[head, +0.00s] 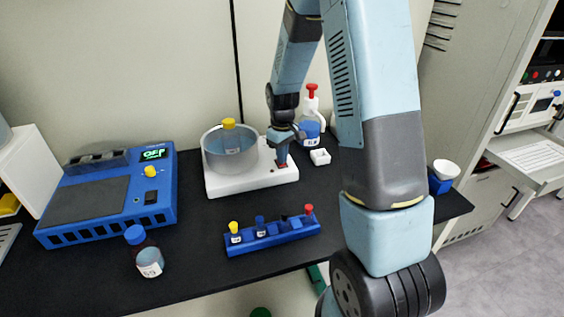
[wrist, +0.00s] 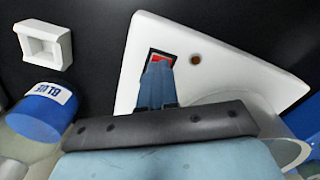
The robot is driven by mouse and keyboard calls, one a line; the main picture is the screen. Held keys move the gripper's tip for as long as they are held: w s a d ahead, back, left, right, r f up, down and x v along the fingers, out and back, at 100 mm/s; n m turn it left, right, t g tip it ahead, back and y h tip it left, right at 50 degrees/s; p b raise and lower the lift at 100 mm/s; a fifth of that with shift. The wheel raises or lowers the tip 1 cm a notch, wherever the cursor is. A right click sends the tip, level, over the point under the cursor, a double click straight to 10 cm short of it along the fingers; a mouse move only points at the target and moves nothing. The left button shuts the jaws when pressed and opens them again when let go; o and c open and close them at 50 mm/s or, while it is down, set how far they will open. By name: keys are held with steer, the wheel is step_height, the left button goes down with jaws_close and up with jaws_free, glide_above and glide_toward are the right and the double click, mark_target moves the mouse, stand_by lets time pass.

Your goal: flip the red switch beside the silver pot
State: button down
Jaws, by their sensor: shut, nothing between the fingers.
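The silver pot (head: 213,160) is a round translucent vessel on a white base (head: 232,184), with a yellow-capped vial (head: 231,138) in it. The red switch (head: 283,165) is set in the base to the right of the pot. In the wrist view the red switch (wrist: 156,64) sits in a dark frame, partly hidden by my fingers. My gripper (wrist: 160,75) is shut and empty, its tips at the switch; contact cannot be told. In the head view my gripper (head: 279,158) comes down from above onto that end of the base.
A bottle with a red top (head: 311,115) and a small white holder (head: 320,157) stand close to the right of the base. A blue vial rack (head: 272,235) is in front. A blue device (head: 110,195) and a blue-capped bottle (head: 146,255) are left.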

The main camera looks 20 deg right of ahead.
steer(key=shift+f, duration=0.3)
steer(key=shift+r, duration=3.55)
steer(key=s+r+m+t, duration=0.3)
steer(key=s+r, duration=0.9)
steer(key=r, duration=0.3)
steer(key=s+r+m+t, duration=0.1)
steer(key=s+r, duration=0.2)
steer(key=s, duration=0.5)
steer(key=s+r+m+t, duration=0.1)
steer(key=s+r, duration=0.3)
steer(key=s, duration=0.4)
steer(key=shift+d+m+t, duration=0.15)
steer(key=shift+m+t, duration=0.15)
steer(key=shift+m, duration=0.2)
